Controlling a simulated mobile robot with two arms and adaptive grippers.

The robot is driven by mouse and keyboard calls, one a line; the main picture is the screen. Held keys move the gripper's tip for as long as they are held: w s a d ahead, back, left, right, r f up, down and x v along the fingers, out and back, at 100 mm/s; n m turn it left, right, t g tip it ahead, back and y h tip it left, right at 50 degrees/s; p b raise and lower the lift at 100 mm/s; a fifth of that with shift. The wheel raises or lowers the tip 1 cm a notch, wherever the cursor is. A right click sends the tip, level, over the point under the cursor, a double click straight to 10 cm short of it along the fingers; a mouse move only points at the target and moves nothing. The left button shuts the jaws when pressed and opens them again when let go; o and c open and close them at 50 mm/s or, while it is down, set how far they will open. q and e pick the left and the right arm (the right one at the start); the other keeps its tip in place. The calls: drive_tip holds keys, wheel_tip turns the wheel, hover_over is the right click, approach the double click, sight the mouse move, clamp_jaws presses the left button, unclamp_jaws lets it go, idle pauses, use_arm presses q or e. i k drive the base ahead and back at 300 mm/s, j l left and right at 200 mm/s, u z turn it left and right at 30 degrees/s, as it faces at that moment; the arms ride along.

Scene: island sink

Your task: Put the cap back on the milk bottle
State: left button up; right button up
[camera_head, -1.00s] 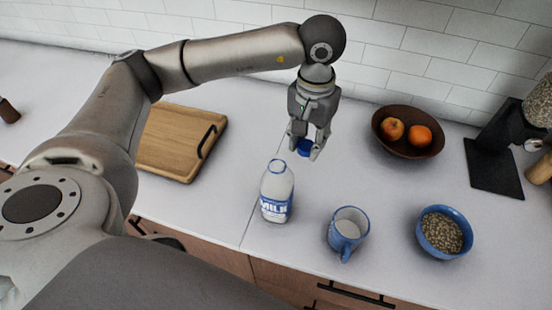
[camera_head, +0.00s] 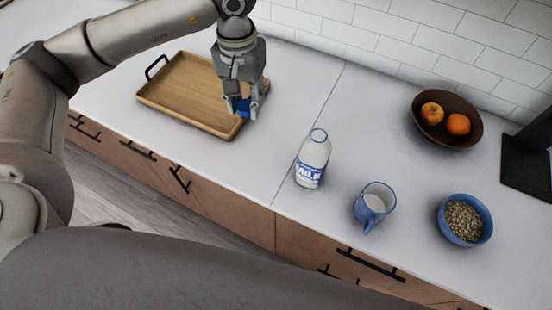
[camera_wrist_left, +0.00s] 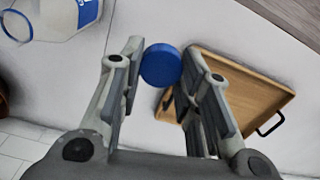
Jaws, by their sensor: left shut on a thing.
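The milk bottle (camera_head: 313,160) stands upright on the white counter, with a blue ring around its open mouth. It also shows at the upper left of the left wrist view (camera_wrist_left: 62,18), partly cut off. My left gripper (camera_head: 243,108) is shut on the blue cap (camera_head: 243,104), which sits between its fingertips in the left wrist view (camera_wrist_left: 160,65). The gripper points down, left of the bottle and over the right end of the wooden tray in the head view. The cap is apart from the bottle. My right gripper is not in view.
A wooden tray (camera_head: 190,90) with dark handles lies on the counter at left. Right of the bottle are a blue mug (camera_head: 375,203), a blue bowl of grains (camera_head: 465,220) and a brown fruit bowl (camera_head: 450,135). The counter behind the bottle is clear.

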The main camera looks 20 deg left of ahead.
sight(315, 152)
drive_tip(key=u, duration=0.45)
drive_tip(key=j+u, duration=0.1)
drive_tip(key=u, duration=0.35)
drive_tip(key=k+u, duration=0.1)
drive_tip(key=u, duration=0.35)
drive_tip(key=j+u, duration=0.1)
drive_tip(key=u, duration=0.8)
drive_tip(key=j+u, duration=0.1)
drive_tip(key=u, duration=0.85)
drive_tip(key=j+u, duration=0.1)
drive_tip(key=u, duration=0.35)
drive_tip(key=i+z, duration=0.25)
drive_tip(key=z, duration=0.25)
drive_tip(key=i+z, duration=0.1)
drive_tip(key=z, duration=1.8)
drive_tip(key=i+z, duration=0.1)
drive_tip(key=z, duration=0.75)
drive_tip(key=j+z, duration=0.1)
drive_tip(key=z, duration=0.35)
drive_tip(key=j+z, duration=0.1)
drive_tip(key=z, duration=0.75)
drive_tip(key=i+j, duration=0.05)
drive_tip(key=j, duration=0.05)
